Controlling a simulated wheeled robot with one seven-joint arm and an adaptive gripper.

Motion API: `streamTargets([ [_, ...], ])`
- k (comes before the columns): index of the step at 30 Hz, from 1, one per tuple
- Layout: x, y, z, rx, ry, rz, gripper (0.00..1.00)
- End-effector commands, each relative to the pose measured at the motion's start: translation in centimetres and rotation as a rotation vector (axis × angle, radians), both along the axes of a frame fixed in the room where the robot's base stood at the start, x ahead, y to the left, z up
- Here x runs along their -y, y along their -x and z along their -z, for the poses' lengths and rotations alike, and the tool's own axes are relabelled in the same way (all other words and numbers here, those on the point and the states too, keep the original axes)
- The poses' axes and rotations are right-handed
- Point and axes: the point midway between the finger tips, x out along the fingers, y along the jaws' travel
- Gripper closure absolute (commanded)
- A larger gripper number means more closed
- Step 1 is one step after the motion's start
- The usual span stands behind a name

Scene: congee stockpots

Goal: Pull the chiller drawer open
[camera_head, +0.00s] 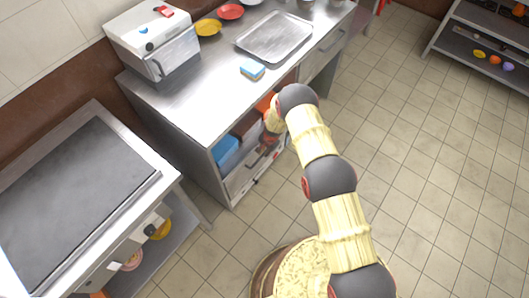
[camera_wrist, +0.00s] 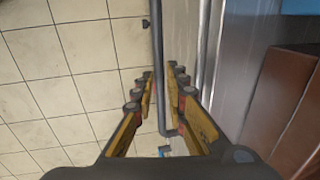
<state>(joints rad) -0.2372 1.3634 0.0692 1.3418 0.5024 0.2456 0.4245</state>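The chiller drawer (camera_head: 240,180) is low under the steel counter, with a metal front. Its dark bar handle (camera_wrist: 157,40) runs along the front in the wrist view and bends towards it at the lower end. My gripper (camera_wrist: 160,75) has its two fingers on either side of this bar, drawn close together about it; exact contact is hard to see. In the head view my gripper (camera_head: 268,140) is at the drawer front, partly hidden by my arm. A blue box (camera_head: 225,150) and a brown box (camera_head: 246,124) show behind the front. How far the drawer stands out is unclear.
The counter bears a tray (camera_head: 248,52), a sponge (camera_head: 253,70), coloured plates (camera_head: 208,27) and a steel appliance (camera_head: 152,42). A griddle (camera_head: 75,200) stands at the left. Tiled floor (camera_head: 420,150) to the right is clear. A shelf rack (camera_head: 490,48) stands at the top right.

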Motion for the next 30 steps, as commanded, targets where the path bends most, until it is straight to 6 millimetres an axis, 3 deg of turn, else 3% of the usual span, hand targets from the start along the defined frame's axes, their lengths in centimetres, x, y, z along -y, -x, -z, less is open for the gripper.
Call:
streamTargets([
  [6,0.01,0.01,0.0,0.0,0.0,0.0,1.0],
  [30,0.16,0.14,0.04,-0.001,0.001,0.001,1.0],
])
